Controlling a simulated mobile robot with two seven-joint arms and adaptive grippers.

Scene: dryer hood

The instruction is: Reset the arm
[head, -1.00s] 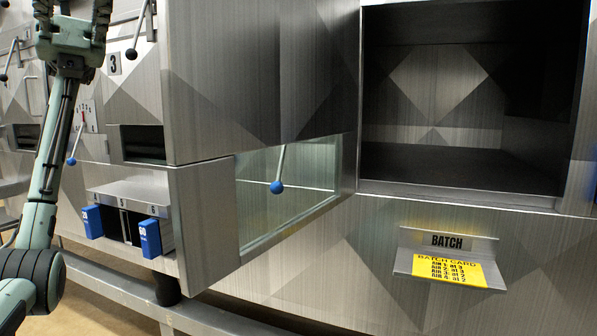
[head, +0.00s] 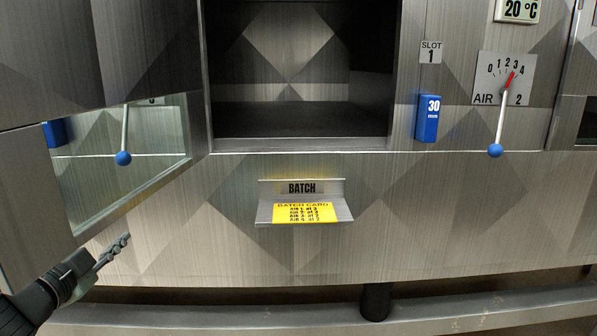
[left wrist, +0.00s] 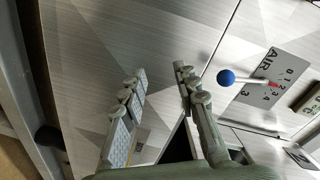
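My left gripper (head: 120,246) is low at the left of the head view, its arm coming in from the bottom left corner. It is in front of the metal panel below the open hood door's window. In the left wrist view its two fingers (left wrist: 160,78) are spread with nothing between them. In that view a blue-knobbed lever (left wrist: 226,77) and an AIR scale (left wrist: 275,78) lie to the right of the fingers, apart from them. My right gripper is not in view.
The open door with a window (head: 160,170) juts out at the left. The empty chamber (head: 300,120) is in the middle. A rail (head: 250,318) runs along the bottom.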

